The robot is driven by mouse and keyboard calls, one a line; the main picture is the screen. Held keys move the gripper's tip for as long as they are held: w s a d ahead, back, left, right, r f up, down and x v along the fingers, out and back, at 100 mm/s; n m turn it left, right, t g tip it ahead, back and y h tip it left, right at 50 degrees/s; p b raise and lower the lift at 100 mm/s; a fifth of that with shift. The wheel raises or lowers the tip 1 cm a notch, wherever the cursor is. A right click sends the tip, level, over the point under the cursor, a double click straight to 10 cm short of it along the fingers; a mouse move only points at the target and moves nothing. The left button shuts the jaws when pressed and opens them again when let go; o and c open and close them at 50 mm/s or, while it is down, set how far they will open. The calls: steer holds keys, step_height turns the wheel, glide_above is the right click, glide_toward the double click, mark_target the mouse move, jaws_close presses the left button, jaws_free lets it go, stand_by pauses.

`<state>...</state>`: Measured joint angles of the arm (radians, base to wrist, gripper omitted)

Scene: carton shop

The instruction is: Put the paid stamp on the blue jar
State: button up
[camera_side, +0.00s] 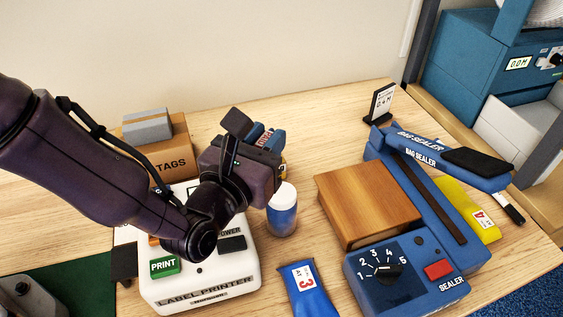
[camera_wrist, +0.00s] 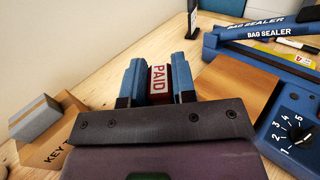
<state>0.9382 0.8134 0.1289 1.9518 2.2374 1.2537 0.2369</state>
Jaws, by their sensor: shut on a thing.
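The paid stamp (camera_wrist: 159,82) is a white and red piece marked PAID, held between the blue fingers of my gripper (camera_wrist: 158,80) in the wrist view. In the side view my gripper (camera_side: 268,139) is shut on it, above the table and behind the jar; the stamp is mostly hidden there. The blue jar (camera_side: 283,216) has a white lid and stands upright on the table, right of the label printer. Jar and stamp look apart. The jar does not show in the wrist view.
The white label printer (camera_side: 212,281) stands left of the jar. The blue bag sealer (camera_side: 408,283) with a wooden block (camera_side: 368,200) is on the right. A blue pouch (camera_side: 307,290) lies in front. A tags box (camera_side: 172,150) and a small sign (camera_side: 381,102) stand farther back.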

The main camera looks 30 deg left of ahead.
steer(key=w+f, duration=0.1)
steer(key=w+d+f, duration=0.1)
steer(key=shift+d+f, duration=0.1)
steer(key=shift+f, duration=0.2)
steer(key=shift+w+d+f, duration=0.15)
steer(key=shift+f, duration=1.65)
steer(key=shift+f, duration=0.15)
steer(key=o, duration=0.9)
steer(key=shift+r, duration=0.2)
steer(key=s, duration=1.2)
